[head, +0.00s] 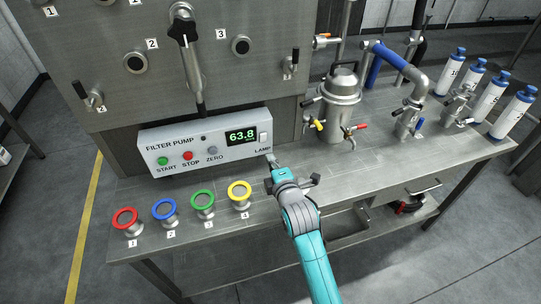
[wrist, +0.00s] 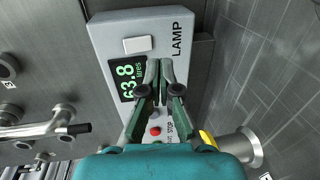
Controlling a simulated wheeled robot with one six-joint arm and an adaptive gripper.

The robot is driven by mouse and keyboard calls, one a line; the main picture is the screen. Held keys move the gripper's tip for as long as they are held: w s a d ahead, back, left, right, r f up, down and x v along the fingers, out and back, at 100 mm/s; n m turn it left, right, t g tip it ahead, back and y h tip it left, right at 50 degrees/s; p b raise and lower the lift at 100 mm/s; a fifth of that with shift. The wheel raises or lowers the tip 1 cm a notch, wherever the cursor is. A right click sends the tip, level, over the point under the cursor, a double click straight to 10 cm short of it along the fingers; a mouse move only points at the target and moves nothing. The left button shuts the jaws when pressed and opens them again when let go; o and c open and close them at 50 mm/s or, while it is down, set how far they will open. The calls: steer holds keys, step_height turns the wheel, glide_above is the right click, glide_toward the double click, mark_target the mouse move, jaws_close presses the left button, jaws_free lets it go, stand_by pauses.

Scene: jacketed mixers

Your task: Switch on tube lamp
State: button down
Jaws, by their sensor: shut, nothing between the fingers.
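The filter pump control box (head: 205,141) is a pale grey panel against the steel cabinet. Its white rocker switch (head: 264,137), near the LAMP label, is at the box's right end beside the green display (head: 241,136) reading 63.8. In the wrist view the switch (wrist: 137,44) shows as a pale rectangle beyond the fingertips. My gripper (head: 270,158) is shut and empty, just in front of and below the box's right end. In the wrist view its fingertips (wrist: 160,68) overlap the display's edge; I cannot tell whether they touch the box. No tube lamp is recognisable.
Green start (head: 163,161), red stop (head: 188,156) and grey zero (head: 212,151) buttons sit left of the display. Several coloured ringed ports, including the yellow one (head: 240,190), stand along the bench front. A steel vessel (head: 341,103) stands to the right.

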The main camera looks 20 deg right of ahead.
steer(key=s+f, duration=0.1)
steer(key=s, duration=0.6)
steer(key=shift+s, duration=0.35)
steer(key=shift+f, duration=0.15)
steer(key=s+f+m, duration=0.4)
steer(key=s, duration=0.7)
steer(key=s+f+m, duration=0.4)
steer(key=s, duration=0.8)
steer(key=s+r+m, duration=0.3)
steer(key=s+m, duration=0.2)
steer(key=s, duration=0.5)
steer(key=s+d+r+m+g, duration=0.1)
steer(key=s+r+m, duration=0.2)
steer(key=s, duration=0.8)
steer(key=shift+m, duration=1)
